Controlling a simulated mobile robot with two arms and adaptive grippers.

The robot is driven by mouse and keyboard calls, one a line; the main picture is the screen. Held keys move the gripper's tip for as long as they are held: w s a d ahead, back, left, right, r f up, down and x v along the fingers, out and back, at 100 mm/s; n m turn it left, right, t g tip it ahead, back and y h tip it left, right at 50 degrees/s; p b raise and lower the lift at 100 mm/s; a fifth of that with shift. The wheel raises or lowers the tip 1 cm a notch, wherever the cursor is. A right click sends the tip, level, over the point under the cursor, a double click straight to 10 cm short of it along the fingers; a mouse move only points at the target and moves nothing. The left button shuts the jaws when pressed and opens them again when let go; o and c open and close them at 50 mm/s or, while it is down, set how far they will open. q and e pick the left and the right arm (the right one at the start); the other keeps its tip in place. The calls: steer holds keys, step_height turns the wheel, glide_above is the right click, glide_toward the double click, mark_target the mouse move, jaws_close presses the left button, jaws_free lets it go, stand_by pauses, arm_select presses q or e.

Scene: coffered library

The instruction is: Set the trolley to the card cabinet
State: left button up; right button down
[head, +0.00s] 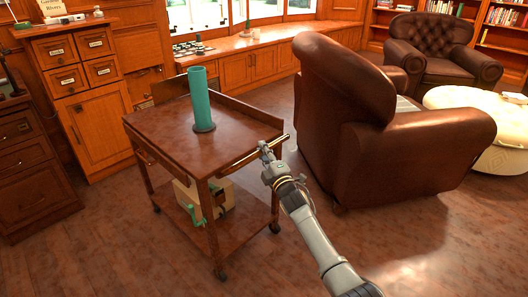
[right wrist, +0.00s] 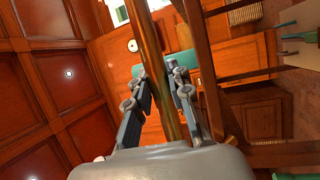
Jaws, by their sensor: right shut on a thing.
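The trolley (head: 165,130) is a dark wooden cart with a tray top, a lower shelf and small castors. It stands upright in the middle of the head view. My right gripper (head: 267,158) is shut on its brass handle (head: 240,160) on the near right side. The right wrist view shows the handle (right wrist: 149,45) running between the fingers (right wrist: 160,88). The card cabinet (head: 82,62), orange wood with small labelled drawers, stands at the upper left. Floor shows between it and the trolley's near left side. My left gripper is out of view.
A teal cylinder (head: 203,95) stands upright on the trolley top. A box (head: 205,198) sits on its lower shelf. A leather armchair (head: 365,120) stands close on the right. A dark drawer unit (head: 32,165) is at far left. The front-left floor (head: 110,250) is clear.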

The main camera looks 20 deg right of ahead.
steer(key=c, duration=1.4)
jaws_free()
steer(key=shift+w+a+r, duration=0.15)
steer(key=shift+o, duration=1)
steer(key=shift+w, duration=0.15)
steer(key=shift+s+f, duration=0.35)
steer(key=shift+s, duration=0.2)
steer(key=s+f, duration=0.1)
steer(key=s, duration=1)
steer(key=shift+f, duration=0.35)
steer(key=shift+w, duration=0.1)
